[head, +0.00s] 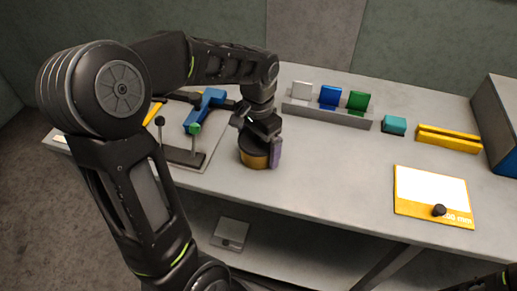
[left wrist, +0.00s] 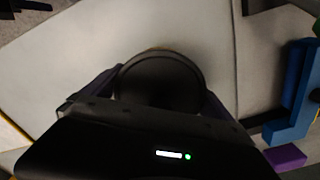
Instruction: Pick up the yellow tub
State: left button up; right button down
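The yellow tub (head: 255,160) stands at the front left of the table, and its dark round top shows in the left wrist view (left wrist: 160,85). My left gripper (head: 262,146) is over it from above. One purple finger is close against the tub's right side in the head view. In the left wrist view the fingers (left wrist: 160,92) lie on both sides of the dark top. I cannot tell whether they press on it or leave a small gap. My right gripper is not in view; only a dark bit of my arm shows at the lower right corner.
A blue tool (head: 207,108) and a dark stand with upright rods (head: 184,157) are left of the tub. A grey rack (head: 325,114) holds white, blue and green plates behind. A teal block (head: 394,125), yellow bar (head: 448,139) and yellow-edged plate (head: 405,207) are right. Mid-table is clear.

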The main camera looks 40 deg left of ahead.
pick_arm(q)
jog(key=c, duration=0.9)
notch_tip(320, 180, up, 10)
dwell(0.3)
dwell(0.4)
